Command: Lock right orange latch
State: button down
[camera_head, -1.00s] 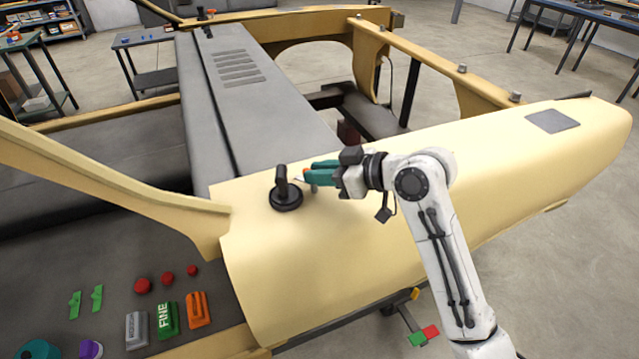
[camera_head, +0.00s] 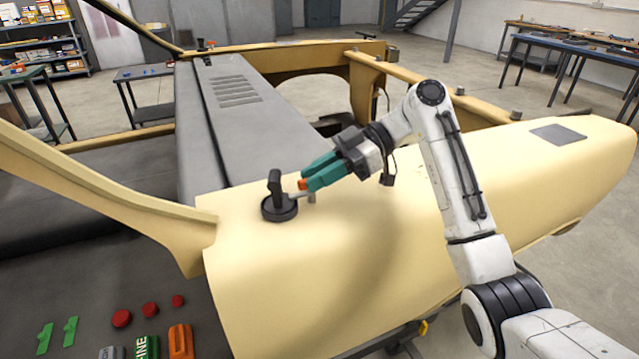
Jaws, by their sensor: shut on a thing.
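The orange latch (camera_head: 303,184) shows as a small orange piece at the fingertips of my gripper (camera_head: 310,181), next to a short metal bar. Its rest is hidden by the teal fingers. The gripper comes from the upper right, tilted down to the left, and is shut on the latch. Just left of it, a black round base with an upright handle (camera_head: 277,203) stands on the cream body panel (camera_head: 330,270). A small metal post (camera_head: 312,197) sits right below the fingertips.
An orange block (camera_head: 180,341), several red buttons (camera_head: 121,318) and green switches (camera_head: 70,331) sit on the dark panel at lower left. A grey hood (camera_head: 240,125) lies behind the latch. A cream frame bar (camera_head: 440,80) runs behind my arm.

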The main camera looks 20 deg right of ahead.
jog(key=shift+n+g+b, duration=0.3)
jog(key=shift+n+g, duration=0.2)
jog(key=shift+g, duration=0.1)
jog(key=c, duration=1.1)
grip_release()
jog(key=shift+w, duration=0.1)
jog(key=shift+d, duration=0.1)
jog(key=b+v, duration=0.1)
jog(key=v, duration=0.9)
jog(key=shift+d+r+b, duration=0.15)
jog(key=shift+d+b, duration=0.1)
jog(key=shift+b, duration=0.05)
